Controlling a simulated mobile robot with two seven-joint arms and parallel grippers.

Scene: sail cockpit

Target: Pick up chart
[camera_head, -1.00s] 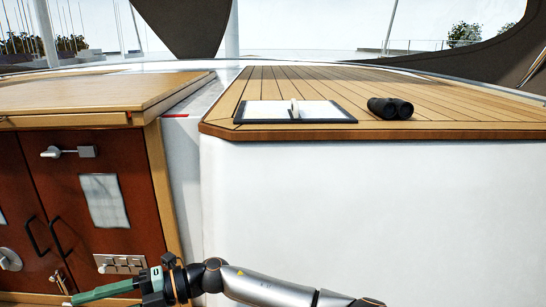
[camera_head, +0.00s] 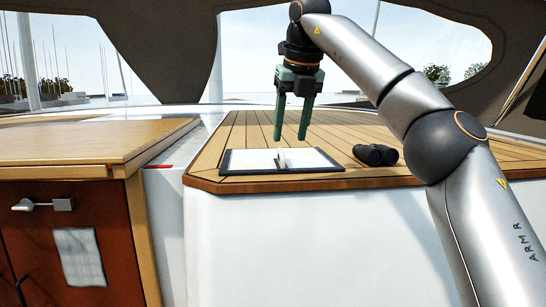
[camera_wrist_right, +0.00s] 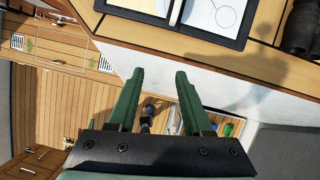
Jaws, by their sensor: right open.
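The chart (camera_head: 250,161) lies flat on the teak-planked surface, as white sheets in a dark-edged folder. A small pale upright piece shows at its middle. In the right wrist view the chart (camera_wrist_right: 219,17) is at the top, partly cut off, with a red circle drawn on it. My right gripper (camera_head: 290,138) points down with its green fingers apart and empty, seen just above the chart in the head view. In the right wrist view the fingers (camera_wrist_right: 160,73) are clear of the chart, with the floor below in the picture. My left gripper is not in view.
Black binoculars (camera_head: 375,155) lie right of the chart; they also show in the right wrist view (camera_wrist_right: 301,28). The planked surface (camera_head: 205,177) ends in a rounded front edge above a white wall (camera_head: 300,245). A wooden cabinet (camera_head: 75,165) stands at the left.

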